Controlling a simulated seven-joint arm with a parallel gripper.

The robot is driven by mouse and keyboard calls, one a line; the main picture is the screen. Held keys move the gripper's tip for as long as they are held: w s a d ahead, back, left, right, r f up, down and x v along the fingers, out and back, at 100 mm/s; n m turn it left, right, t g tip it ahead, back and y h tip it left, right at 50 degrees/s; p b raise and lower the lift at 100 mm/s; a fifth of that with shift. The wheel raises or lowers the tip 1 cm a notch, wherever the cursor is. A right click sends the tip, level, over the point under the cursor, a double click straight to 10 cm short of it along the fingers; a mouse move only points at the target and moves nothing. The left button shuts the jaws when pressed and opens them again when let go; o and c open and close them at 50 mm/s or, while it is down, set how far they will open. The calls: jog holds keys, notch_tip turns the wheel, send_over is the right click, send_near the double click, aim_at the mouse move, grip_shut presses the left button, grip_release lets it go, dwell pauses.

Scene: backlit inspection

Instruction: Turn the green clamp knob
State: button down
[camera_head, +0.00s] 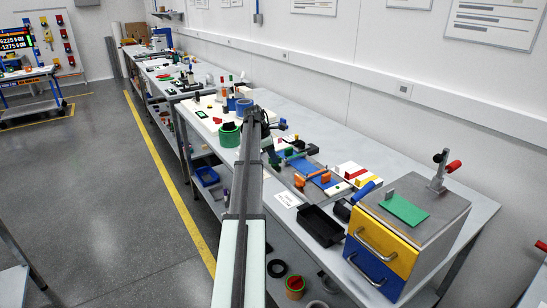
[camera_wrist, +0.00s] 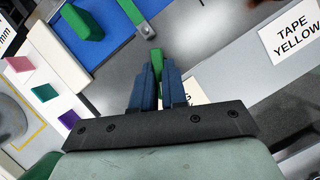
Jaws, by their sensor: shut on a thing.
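My gripper (camera_wrist: 157,72) points its two blue fingers away from the wrist camera. They are shut on a narrow green piece, the green clamp knob (camera_wrist: 156,58), whose end shows between the fingertips. A green bar (camera_wrist: 130,10) lies just beyond it, over a blue surface. In the head view my gripper (camera_head: 269,146) is at the fixture on the bench, small and partly hidden by my arm. A green clamp part (camera_head: 299,153) shows just right of it; the gripped knob cannot be made out there.
A black tray (camera_head: 320,226) and a yellow-and-blue drawer cabinet (camera_head: 385,245) stand nearer. A green ring (camera_head: 229,134) stands to the left. The wrist view shows a "TAPE YELLOW" label (camera_wrist: 292,35). The bench's back strip is clear.

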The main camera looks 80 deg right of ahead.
jog(key=shift+f, duration=0.1)
dwell(0.3)
jog(key=m+y, duration=0.1)
jog(key=m, duration=0.1)
jog(key=shift+d+m, duration=0.15)
jog(key=shift+m, duration=0.25)
jog(key=m+y, duration=0.1)
jog(key=m, duration=0.2)
jog(key=shift+m, duration=0.3)
jog(key=m+y, duration=0.2)
jog(key=m, duration=0.2)
jog(key=shift+s+d+m+t, duration=0.1)
jog(key=shift+m+t, duration=0.2)
jog(key=shift+t, duration=0.1)
jog(key=shift+f+m, duration=0.1)
jog(key=shift+m, duration=0.6)
jog(key=shift+f+y, duration=0.1)
jog(key=shift+y, duration=0.2)
jog(key=c, duration=1.2)
grip_release()
jog(key=shift+o, duration=0.2)
jog(key=shift+r, duration=0.2)
